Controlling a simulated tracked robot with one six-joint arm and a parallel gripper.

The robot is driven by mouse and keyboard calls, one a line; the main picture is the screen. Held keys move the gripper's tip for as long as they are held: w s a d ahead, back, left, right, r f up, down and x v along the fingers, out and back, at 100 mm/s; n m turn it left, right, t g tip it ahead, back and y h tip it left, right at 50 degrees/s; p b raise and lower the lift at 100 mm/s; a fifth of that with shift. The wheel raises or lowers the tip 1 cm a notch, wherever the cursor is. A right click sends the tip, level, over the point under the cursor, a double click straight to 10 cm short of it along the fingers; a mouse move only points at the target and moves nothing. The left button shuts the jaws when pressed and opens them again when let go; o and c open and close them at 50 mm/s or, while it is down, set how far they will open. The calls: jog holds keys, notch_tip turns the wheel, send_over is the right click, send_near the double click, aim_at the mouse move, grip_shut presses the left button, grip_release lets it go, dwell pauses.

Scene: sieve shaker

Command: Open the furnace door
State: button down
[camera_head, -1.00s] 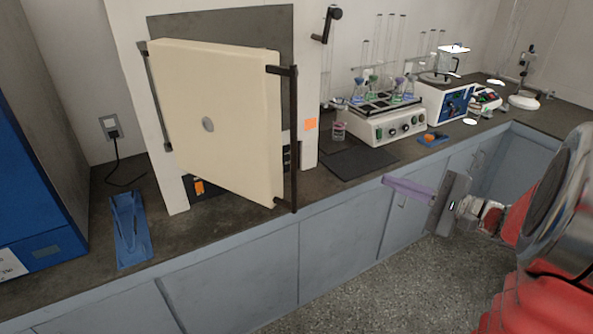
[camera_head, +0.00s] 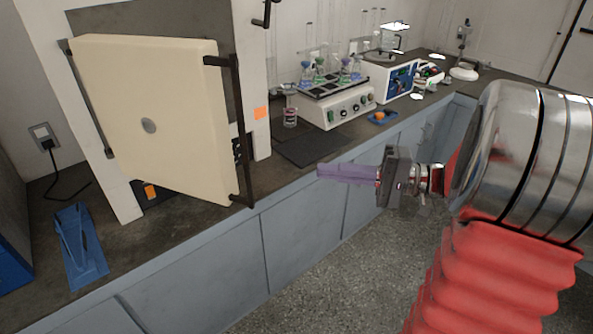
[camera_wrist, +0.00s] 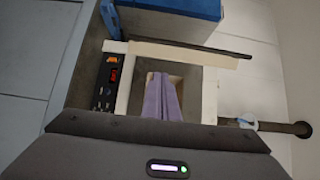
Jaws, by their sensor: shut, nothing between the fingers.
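The furnace door (camera_head: 160,120) is a thick cream slab with a round grey boss on its face. It stands swung out from the white furnace front, partly open. Its dark bar handle (camera_head: 240,130) runs down the right edge. In the wrist view the furnace (camera_wrist: 210,97) shows with an opening, and the door (camera_wrist: 185,54) appears edge-on above it. My gripper (camera_head: 322,171) has purple fingers, pressed together and empty. It is to the right of the door and handle, apart from both, in front of the counter edge. The fingers (camera_wrist: 162,82) also show in the wrist view.
The counter holds a dark mat (camera_head: 312,147), a hotplate with flasks (camera_head: 338,105), a small beaker (camera_head: 290,112) and a blue-white device (camera_head: 390,78). A blue stand (camera_head: 80,250) is left of the door. Floor in front of the cabinets is clear.

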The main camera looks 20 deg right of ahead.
jog(key=s+a+x, duration=0.1)
jog(key=s+x, duration=0.1)
jog(key=x, duration=1)
jog(key=shift+s+a, duration=0.15)
jog(key=shift+a, duration=0.4)
